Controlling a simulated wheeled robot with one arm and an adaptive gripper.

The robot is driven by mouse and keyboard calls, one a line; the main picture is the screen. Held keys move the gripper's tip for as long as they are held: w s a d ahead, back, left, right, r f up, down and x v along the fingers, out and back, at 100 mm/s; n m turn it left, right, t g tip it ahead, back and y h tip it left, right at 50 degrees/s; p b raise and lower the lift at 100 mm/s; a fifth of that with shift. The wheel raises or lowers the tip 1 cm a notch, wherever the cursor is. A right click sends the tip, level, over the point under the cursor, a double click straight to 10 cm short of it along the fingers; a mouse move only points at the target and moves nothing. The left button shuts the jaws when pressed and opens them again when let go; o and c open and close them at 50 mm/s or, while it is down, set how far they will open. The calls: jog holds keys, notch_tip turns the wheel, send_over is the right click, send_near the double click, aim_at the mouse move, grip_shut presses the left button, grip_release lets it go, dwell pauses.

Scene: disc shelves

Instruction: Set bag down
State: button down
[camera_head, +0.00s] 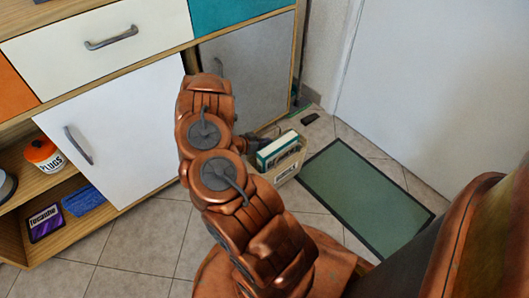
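A cream open-topped holder (291,167) shows just right of my arm, near the far left corner of the green mat. It may be the bag, but I cannot tell for sure. A green and white flat item (277,150) stands upright in it. My arm covers its left side. A dark part (257,143) between my arm and the holder may belong to my gripper. The fingertips are hidden, so I cannot tell whether the gripper is holding the holder or whether the holder rests on the floor.
A cabinet with a white door (122,130) and drawer (100,42) fills the left and back. Its open shelves hold an orange tub (44,154), a purple box (45,223) and a blue item (84,200). A green mat (365,195) lies on the tiles before a white door (440,90).

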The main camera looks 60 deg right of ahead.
jog(key=w+d+f+b, duration=0.4)
jog(key=d+b, duration=0.1)
jog(key=d, duration=0.4)
jog(key=shift+w+f, duration=0.15)
jog(key=shift+w, duration=0.05)
dwell(0.4)
jog(key=c, duration=1.3)
grip_release()
jog(key=shift+f, duration=0.15)
